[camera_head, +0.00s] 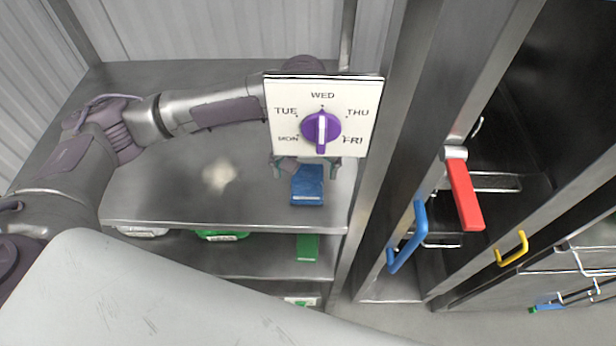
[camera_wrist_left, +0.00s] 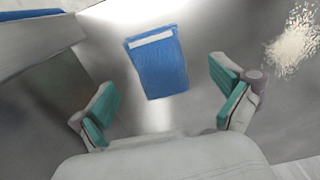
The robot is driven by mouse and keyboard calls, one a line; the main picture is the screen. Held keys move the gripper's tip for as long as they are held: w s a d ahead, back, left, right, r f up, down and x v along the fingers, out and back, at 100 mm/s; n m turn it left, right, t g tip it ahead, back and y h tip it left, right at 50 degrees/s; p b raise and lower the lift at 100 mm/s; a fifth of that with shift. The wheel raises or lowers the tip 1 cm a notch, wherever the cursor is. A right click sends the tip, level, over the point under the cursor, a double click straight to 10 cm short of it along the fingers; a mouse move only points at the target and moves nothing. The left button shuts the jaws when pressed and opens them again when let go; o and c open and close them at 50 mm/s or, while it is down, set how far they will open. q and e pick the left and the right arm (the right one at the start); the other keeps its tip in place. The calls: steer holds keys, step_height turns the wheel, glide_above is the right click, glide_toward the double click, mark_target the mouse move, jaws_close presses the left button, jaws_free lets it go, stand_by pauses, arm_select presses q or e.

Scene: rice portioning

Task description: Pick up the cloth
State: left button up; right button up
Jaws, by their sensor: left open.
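The blue cloth (camera_head: 307,187) lies on the metal shelf top near its right front corner. In the left wrist view the cloth (camera_wrist_left: 158,68) is a flat blue rectangle with a white strip along one end. My left gripper (camera_head: 305,166) is above the cloth and open, with nothing between its fingers. In the left wrist view the open green-padded fingers (camera_wrist_left: 166,104) stand on either side of the cloth's near end, apart from it. The white dial panel hides most of this gripper in the head view. My right gripper is not in view.
A pale rice pile (camera_head: 219,175) lies on the shelf top (camera_head: 150,190) left of the cloth. A metal post (camera_head: 347,45) rises at the right. Cabinets with a blue handle (camera_head: 407,238) and a red handle (camera_head: 464,195) stand further right. Lower shelves hold green items (camera_head: 307,247).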

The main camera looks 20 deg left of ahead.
mark_target(307, 186)
arm_select(q)
step_height(307, 186, down, 4)
steer(key=shift+r+p, duration=0.1)
steer(key=shift+p, duration=0.45)
steer(key=shift+d+f, duration=0.1)
steer(key=shift+f, duration=0.4)
steer(key=c, duration=1.1)
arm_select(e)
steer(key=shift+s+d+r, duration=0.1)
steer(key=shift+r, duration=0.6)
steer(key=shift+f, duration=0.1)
